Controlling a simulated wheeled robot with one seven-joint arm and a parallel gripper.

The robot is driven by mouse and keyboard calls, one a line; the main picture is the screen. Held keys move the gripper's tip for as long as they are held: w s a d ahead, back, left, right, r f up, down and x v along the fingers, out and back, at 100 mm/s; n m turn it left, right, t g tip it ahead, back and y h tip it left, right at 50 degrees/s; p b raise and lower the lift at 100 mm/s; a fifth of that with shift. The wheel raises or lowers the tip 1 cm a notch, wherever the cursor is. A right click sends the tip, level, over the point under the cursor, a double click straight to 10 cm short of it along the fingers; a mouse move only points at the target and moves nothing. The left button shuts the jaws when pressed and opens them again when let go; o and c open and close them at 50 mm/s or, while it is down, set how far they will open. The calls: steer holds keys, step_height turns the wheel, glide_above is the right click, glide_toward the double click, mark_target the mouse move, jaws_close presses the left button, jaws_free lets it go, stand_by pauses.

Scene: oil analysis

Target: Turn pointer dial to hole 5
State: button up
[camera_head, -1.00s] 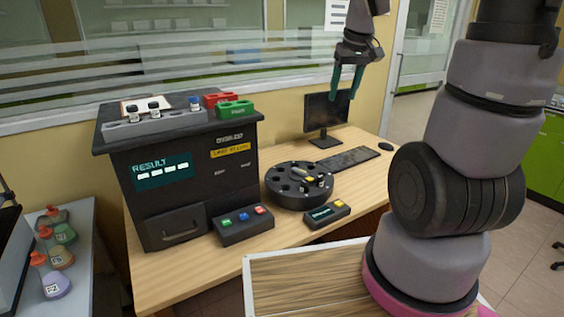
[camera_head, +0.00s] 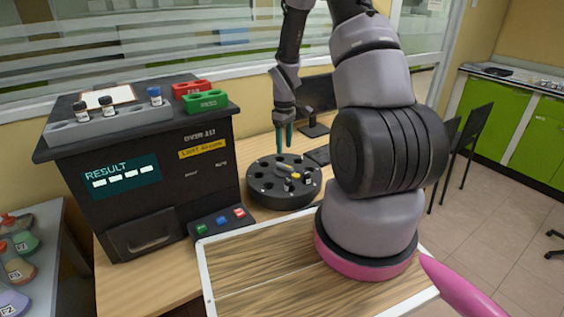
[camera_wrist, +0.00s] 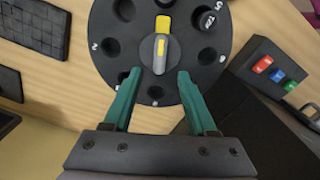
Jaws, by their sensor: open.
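The round black dial plate (camera_head: 262,197) with holes sits on the wooden table; it also fills the top of the wrist view (camera_wrist: 105,20). Its grey pointer knob (camera_wrist: 160,62) has a yellow stripe and a yellow end (camera_wrist: 164,24) toward the top of the wrist view. A dark capped vial (camera_wrist: 208,20) stands in a hole to the right of the pointer, near a mark that looks like 5. My gripper (camera_wrist: 159,76) is open, pointing down over the dial, its fingertips apart on either side of the knob's near end. I cannot tell whether they touch it.
A black analyser (camera_head: 150,185) with a RESULT screen stands left of the dial. A button box (camera_head: 220,222) lies between them. A monitor (camera_head: 315,92) and keyboard (camera_head: 318,155) are behind, partly hidden by my arm. A wood-topped, white-edged surface (camera_head: 250,270) is in front.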

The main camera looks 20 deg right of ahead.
mark_target(284, 165)
step_height(284, 165, down, 8)
steer(key=shift+r, duration=0.1)
jaws_close()
